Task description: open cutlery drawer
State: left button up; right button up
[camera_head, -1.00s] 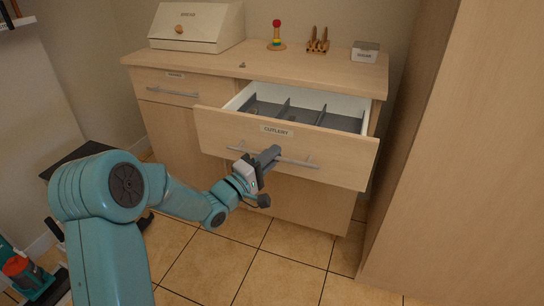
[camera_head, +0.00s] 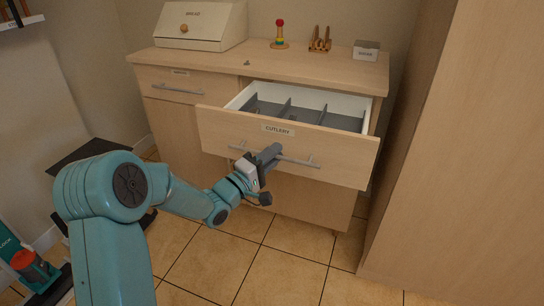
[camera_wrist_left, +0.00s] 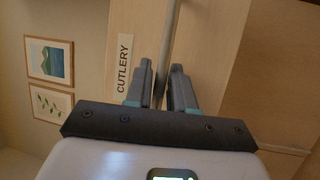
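The cutlery drawer (camera_head: 328,153), with a light wood front and a "CUTLERY" label, stands pulled well out of the cabinet. Grey dividers (camera_head: 287,112) show inside its white box. A grey bar handle (camera_head: 298,161) runs across its front. My left gripper (camera_head: 270,154) is at the middle of this handle. In the left wrist view the handle (camera_wrist_left: 169,45) passes between the two fingers (camera_wrist_left: 161,88), which sit close around it; the label (camera_wrist_left: 122,64) is beside them. My right gripper is not in view.
The cabinet top (camera_head: 270,66) holds a cream box (camera_head: 200,25), a stacking toy (camera_head: 280,36), a wooden holder (camera_head: 320,40) and a small labelled box (camera_head: 366,50). A shut drawer (camera_head: 172,85) is at left. A tall wood panel (camera_head: 460,150) stands at right. Tiled floor lies in front.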

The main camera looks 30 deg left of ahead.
pick_arm(q)
jog(key=shift+s, duration=0.15)
jog(key=p+v, duration=0.2)
jog(key=v, duration=1.4)
